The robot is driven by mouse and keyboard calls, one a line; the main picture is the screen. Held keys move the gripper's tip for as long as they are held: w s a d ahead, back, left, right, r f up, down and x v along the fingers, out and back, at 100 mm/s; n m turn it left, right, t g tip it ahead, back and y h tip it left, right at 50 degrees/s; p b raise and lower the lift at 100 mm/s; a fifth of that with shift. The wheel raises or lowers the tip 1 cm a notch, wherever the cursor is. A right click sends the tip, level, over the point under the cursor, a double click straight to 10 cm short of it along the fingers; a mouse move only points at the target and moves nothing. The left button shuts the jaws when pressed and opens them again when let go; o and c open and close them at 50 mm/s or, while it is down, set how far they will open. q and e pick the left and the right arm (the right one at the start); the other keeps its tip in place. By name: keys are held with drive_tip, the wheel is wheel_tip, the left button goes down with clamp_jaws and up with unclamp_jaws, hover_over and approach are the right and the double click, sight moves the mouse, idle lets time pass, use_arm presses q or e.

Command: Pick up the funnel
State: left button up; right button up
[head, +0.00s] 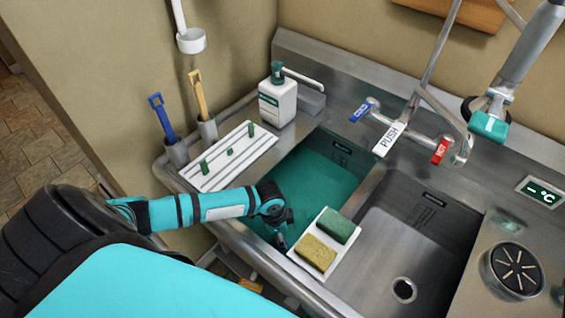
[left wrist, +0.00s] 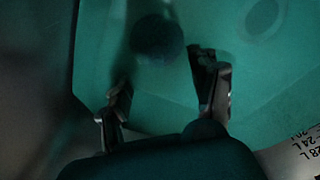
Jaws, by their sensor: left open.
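No funnel can be made out for certain in either view. My left gripper (head: 281,240) points down into the left basin, over its teal liquid (head: 315,180), beside the sponge tray. In the left wrist view its two fingers (left wrist: 167,95) are apart. Between and beyond them is a dark round shape (left wrist: 157,38) with a paler teal area below it. I cannot tell whether this is the funnel or the basin's drain. Nothing is clearly held. My right gripper is not in view.
A white tray (head: 324,264) with a green sponge (head: 336,226) and a yellow sponge (head: 316,252) sits by the basin divider. The right basin (head: 405,240) is empty.

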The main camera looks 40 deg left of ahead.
use_arm(q)
wheel_tip(320, 180, down, 5)
drive_tip(key=shift+f+p, duration=0.1)
drive_tip(key=shift+p, duration=0.3)
drive_tip(key=c, duration=1)
drive_tip(key=shift+s, duration=0.1)
